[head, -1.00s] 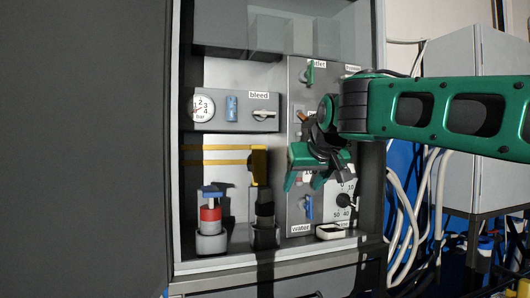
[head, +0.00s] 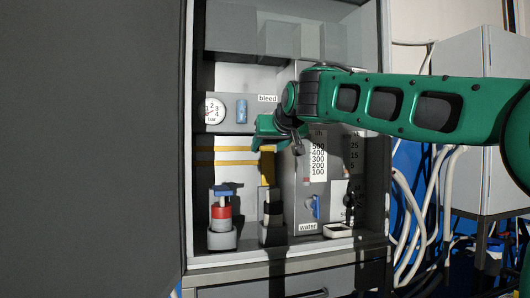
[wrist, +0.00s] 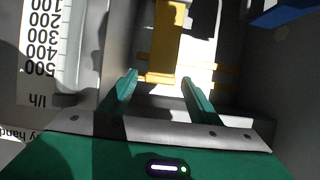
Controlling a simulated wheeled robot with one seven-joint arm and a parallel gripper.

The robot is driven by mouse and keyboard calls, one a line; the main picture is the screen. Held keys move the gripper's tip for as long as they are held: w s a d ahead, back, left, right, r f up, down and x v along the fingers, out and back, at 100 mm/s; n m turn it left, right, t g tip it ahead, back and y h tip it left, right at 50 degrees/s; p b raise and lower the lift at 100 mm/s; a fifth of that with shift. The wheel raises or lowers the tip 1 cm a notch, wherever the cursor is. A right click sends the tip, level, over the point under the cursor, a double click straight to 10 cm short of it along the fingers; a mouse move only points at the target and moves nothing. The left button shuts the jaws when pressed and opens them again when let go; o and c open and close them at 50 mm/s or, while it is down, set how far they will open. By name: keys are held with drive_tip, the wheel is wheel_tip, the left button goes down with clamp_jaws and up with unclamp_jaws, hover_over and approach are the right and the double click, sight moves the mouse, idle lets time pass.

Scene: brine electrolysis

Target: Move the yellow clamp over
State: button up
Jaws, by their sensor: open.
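The yellow clamp (head: 267,168) stands upright in the cabinet, its dark lower part in a grey holder (head: 271,235) on the cabinet floor. Two yellow horizontal bars (head: 228,149) run left from beside its top; I cannot tell whether they belong to it. My gripper (head: 266,138) is open and empty, in front of and near the clamp's top, partly covering it. In the wrist view the clamp (wrist: 165,45) shows beyond and between the two spread green fingers (wrist: 160,84). The fingers look apart from it.
A red and blue tool (head: 221,211) stands in a holder to the left. On the right is a panel with scales (head: 318,160), a blue valve handle (head: 313,207) and a small white tray (head: 338,230). A gauge (head: 214,111) and blue part (head: 241,110) are above. Cabinet walls enclose the space.

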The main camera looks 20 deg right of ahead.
drive_tip(key=shift+x, duration=0.95)
clamp_jaws()
drive_tip(key=shift+s, duration=0.1)
